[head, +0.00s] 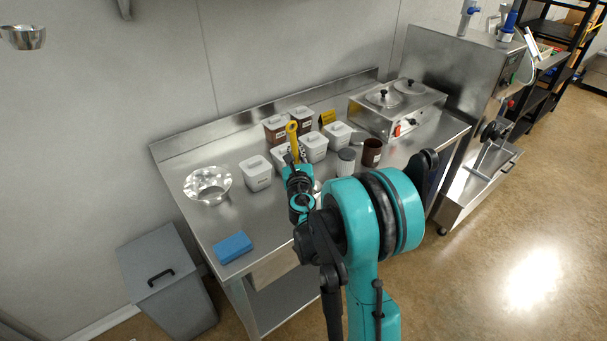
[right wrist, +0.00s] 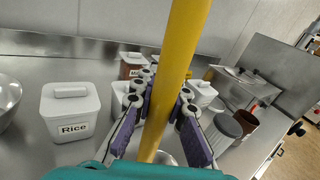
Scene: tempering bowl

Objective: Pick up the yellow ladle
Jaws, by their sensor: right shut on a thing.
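The yellow ladle (head: 293,140) stands up from my right gripper (head: 293,160) in the head view, above the steel table. In the right wrist view its yellow handle (right wrist: 176,75) runs from the top edge down between the purple finger pads of my right gripper (right wrist: 170,108). The gripper is shut on the handle. A rounded metal part low behind the handle may be the ladle's bowl; I cannot tell for sure. My left gripper is not in view.
White lidded canisters, one labelled Rice (right wrist: 72,112), stand around the gripper. A steel bowl (head: 208,185) and blue sponge (head: 233,246) are left. A brown cup (head: 372,152) and steel warmer (head: 395,108) are right.

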